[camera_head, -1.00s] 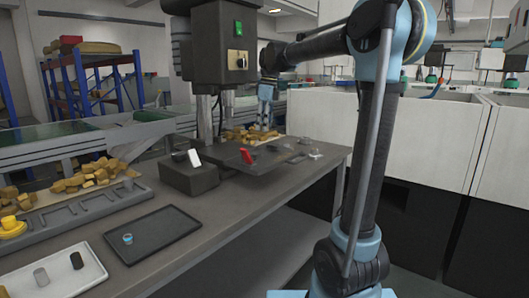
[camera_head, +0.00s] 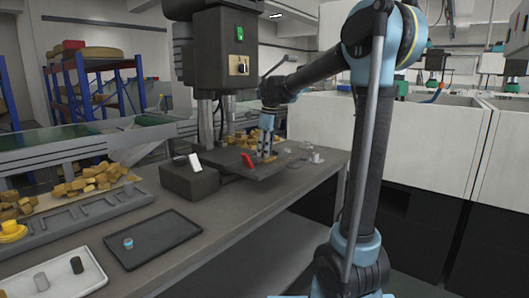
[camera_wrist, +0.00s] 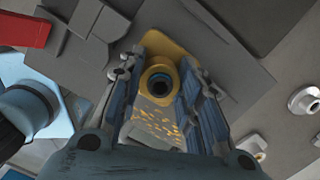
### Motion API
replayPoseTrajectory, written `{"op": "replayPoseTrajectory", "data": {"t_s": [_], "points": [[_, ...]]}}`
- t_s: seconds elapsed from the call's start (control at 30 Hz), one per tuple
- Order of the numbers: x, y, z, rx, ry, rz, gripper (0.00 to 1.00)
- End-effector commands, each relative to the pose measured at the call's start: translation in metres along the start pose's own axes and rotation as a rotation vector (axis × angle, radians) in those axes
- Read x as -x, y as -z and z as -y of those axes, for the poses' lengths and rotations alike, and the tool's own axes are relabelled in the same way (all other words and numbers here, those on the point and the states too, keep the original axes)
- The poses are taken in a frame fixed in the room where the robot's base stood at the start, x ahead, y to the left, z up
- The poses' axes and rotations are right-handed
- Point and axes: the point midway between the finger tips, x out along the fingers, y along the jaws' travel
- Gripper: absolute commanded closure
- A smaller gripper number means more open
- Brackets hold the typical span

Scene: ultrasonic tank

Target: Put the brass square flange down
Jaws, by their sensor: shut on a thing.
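The brass square flange (camera_wrist: 176,53) is a yellow plate with a round raised hub and a dark bore. In the wrist view it lies between the two fingers of my gripper (camera_wrist: 160,90), which is shut on it at the hub. In the head view my gripper (camera_head: 266,152) points down over the dark grey machine plate (camera_head: 238,168), with a bit of yellow at its tips. I cannot tell whether the flange touches the plate. The fingers hide part of it.
A red part (camera_head: 247,160) stands left of my gripper, and a white part (camera_head: 195,162) on a dark block further left. Small grey metal parts (camera_head: 316,157) lie to the right. A dark tray (camera_head: 170,240) is at the front. The machine head (camera_head: 225,45) hangs above.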

Motion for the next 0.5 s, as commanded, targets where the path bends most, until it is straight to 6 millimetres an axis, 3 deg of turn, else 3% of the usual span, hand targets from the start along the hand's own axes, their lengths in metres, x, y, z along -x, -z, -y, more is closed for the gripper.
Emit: {"op": "replayPoseTrajectory", "data": {"t_s": [0.2, 0.23, 0.3, 0.5], "points": [[-0.0011, 0.0000, 0.0002, 0.000, 0.000, 0.000, 1.00], [-0.0014, 0.0000, 0.0003, 0.000, 0.000, 0.000, 0.64], [-0.0013, 0.0000, 0.0003, 0.000, 0.000, 0.000, 0.48], [-0.0012, 0.0000, 0.0002, 0.000, 0.000, 0.000, 0.48]]}}
